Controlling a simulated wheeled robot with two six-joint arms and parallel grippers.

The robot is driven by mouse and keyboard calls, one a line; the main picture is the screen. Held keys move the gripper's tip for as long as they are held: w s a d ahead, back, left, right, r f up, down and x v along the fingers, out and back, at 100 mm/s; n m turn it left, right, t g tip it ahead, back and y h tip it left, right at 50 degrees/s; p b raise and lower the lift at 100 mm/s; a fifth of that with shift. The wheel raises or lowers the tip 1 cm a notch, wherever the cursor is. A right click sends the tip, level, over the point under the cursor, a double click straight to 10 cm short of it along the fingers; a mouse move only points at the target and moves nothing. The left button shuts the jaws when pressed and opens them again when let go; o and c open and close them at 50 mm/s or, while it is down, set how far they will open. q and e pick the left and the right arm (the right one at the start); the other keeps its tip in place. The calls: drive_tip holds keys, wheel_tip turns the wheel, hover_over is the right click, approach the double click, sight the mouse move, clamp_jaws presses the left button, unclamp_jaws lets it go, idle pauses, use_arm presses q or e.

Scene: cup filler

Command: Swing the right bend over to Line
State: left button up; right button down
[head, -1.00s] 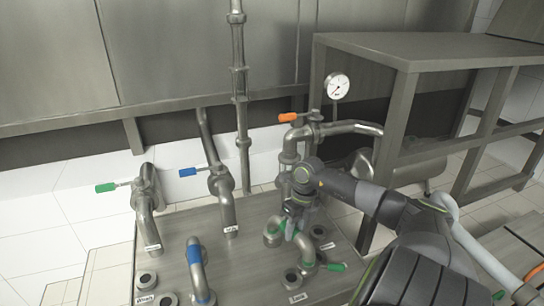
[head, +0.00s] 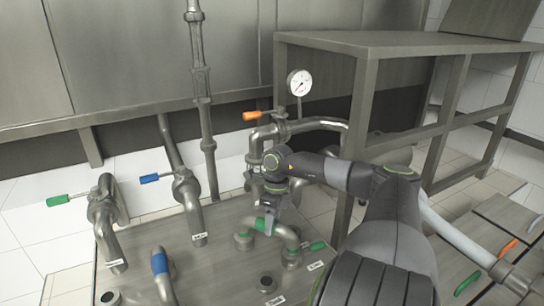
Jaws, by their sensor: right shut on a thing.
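The right bend (head: 287,233) is a short steel pipe elbow with a green band, on the right part of the steel panel (head: 225,262). One foot stands on a fitting with a green ring, with a green handle (head: 318,246) sticking out to the right. My right gripper (head: 268,218) comes down from above and is shut on the bend at its green band. The bend's other end is close to a port (head: 243,240) at its left; I cannot tell whether they touch. The small labels are too blurred to read surely. My left gripper is out of view.
An open port (head: 266,281) lies in front of the bend. A blue-banded bend (head: 160,268) stands at the left. Fixed pipes with a green (head: 58,200), a blue (head: 149,179) and an orange handle (head: 251,116) rise behind. A gauge (head: 299,83) and a steel table (head: 400,43) stand behind my arm.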

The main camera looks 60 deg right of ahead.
drive_tip(key=c, duration=1)
unclamp_jaws()
drive_tip(key=shift+o, duration=0.2)
drive_tip(key=d+r+b, duration=0.1)
drive_tip(key=d+r, duration=0.2)
drive_tip(key=r, duration=1.4)
drive_tip(key=shift+w+d, duration=0.2)
